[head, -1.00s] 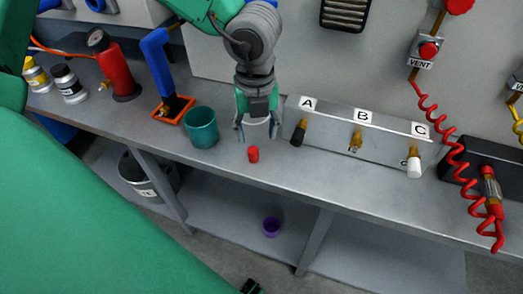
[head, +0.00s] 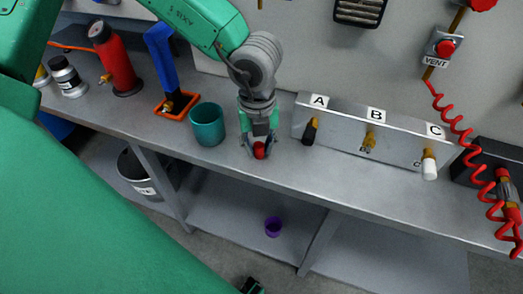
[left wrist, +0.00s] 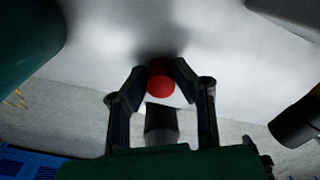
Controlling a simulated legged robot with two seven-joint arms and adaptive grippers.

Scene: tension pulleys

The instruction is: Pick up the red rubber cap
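The red rubber cap (head: 259,150) is on the grey bench top near its front edge, also seen in the left wrist view (left wrist: 160,78). My left gripper (head: 258,149) is down at the bench with its fingers on either side of the cap. In the left wrist view, the fingertips (left wrist: 160,75) are close to the cap's two sides. Whether both fingers touch it or grip it is unclear. The cap appears to be at bench level. My right gripper is not seen clearly in any view.
A teal cup (head: 208,125) stands just left of my left gripper. A metal block (head: 340,140) labelled A, B, C is to the right, with a black-capped fitting (head: 310,132) at A and a white-capped one (head: 429,166) at C. A purple cup (head: 273,226) sits on the lower shelf.

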